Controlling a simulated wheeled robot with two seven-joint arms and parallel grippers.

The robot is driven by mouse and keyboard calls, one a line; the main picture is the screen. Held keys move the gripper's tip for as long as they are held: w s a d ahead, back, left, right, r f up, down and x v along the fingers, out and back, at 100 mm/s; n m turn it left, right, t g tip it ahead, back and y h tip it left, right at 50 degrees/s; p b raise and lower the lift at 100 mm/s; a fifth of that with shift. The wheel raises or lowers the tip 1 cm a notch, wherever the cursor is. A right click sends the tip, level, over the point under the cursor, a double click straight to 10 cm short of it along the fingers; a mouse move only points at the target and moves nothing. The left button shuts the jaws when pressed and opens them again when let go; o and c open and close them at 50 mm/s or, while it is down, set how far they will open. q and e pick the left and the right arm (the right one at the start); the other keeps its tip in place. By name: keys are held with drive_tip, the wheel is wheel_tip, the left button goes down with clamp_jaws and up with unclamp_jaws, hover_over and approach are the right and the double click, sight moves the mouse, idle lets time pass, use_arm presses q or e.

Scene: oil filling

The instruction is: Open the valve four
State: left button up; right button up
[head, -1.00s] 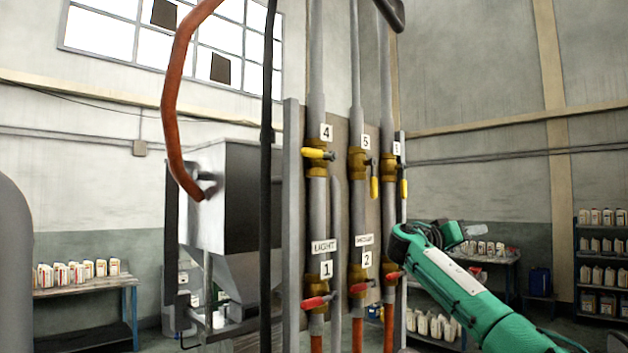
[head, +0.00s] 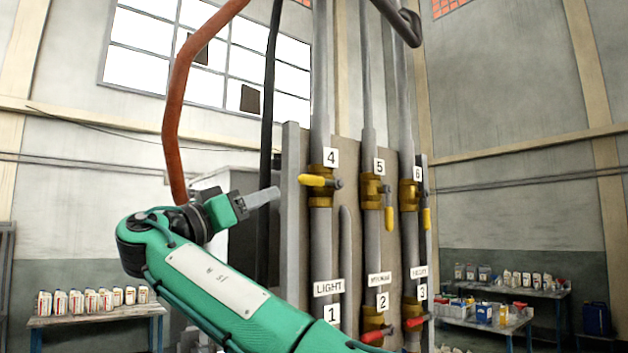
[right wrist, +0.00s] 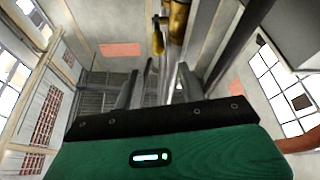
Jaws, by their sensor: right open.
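Valve four is a brass valve (head: 322,199) on the leftmost pipe, below the label 4 (head: 331,157). Its yellow handle (head: 318,181) lies crosswise to the pipe, pointing left. My right gripper (head: 268,196) is left of and slightly below this handle in the head view, apart from it, pointing right. In the right wrist view its grey fingers (right wrist: 157,86) are spread with nothing between them. A yellow handle (right wrist: 157,42) and brass valve parts (right wrist: 178,20) show beyond the fingertips; their number cannot be read there. My left gripper is not in view.
Valves five (head: 372,189) and six (head: 408,195) stand to the right, their yellow handles hanging down. Red-handled valves (head: 374,337) sit lower on the panel (head: 291,220). A black hose (head: 267,130) and an orange hose (head: 180,90) hang on the left.

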sight(310, 180)
drive_tip(key=p+x, duration=0.6)
drive_tip(key=x, duration=0.5)
drive_tip(key=shift+w+d+r+p, duration=0.1)
drive_tip(key=shift+d+r+p, duration=0.1)
drive_tip(key=shift+r+p, duration=0.15)
drive_tip(key=shift+p+x, duration=0.4)
drive_tip(key=shift+x, duration=0.35)
drive_tip(key=shift+d+f, duration=0.1)
drive_tip(key=shift+f, duration=0.1)
clamp_jaws()
